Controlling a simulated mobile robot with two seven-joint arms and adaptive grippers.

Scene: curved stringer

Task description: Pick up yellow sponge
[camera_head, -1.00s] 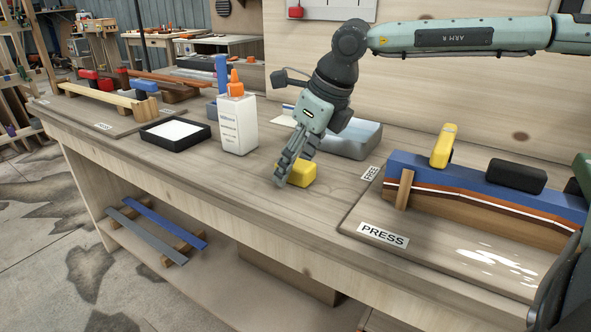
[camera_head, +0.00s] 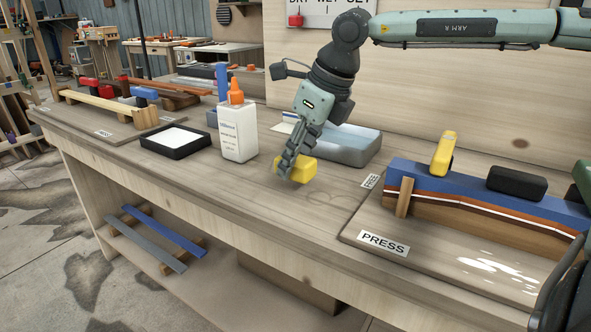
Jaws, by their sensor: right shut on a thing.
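The yellow sponge (camera_head: 303,170) is a small block over the middle of the workbench, in front of the grey-blue tray. My right gripper (camera_head: 290,172) comes down from above and is shut on the sponge. The fingers hide its left part. I cannot tell clearly whether the sponge touches the bench or hangs just above it. My left gripper is not in view.
A white glue bottle (camera_head: 238,130) with an orange cap stands left of my right gripper. A black tray (camera_head: 175,142) is farther left. A grey-blue basin (camera_head: 352,150) is behind the sponge. The PRESS board (camera_head: 450,255) with clamped strips is at right.

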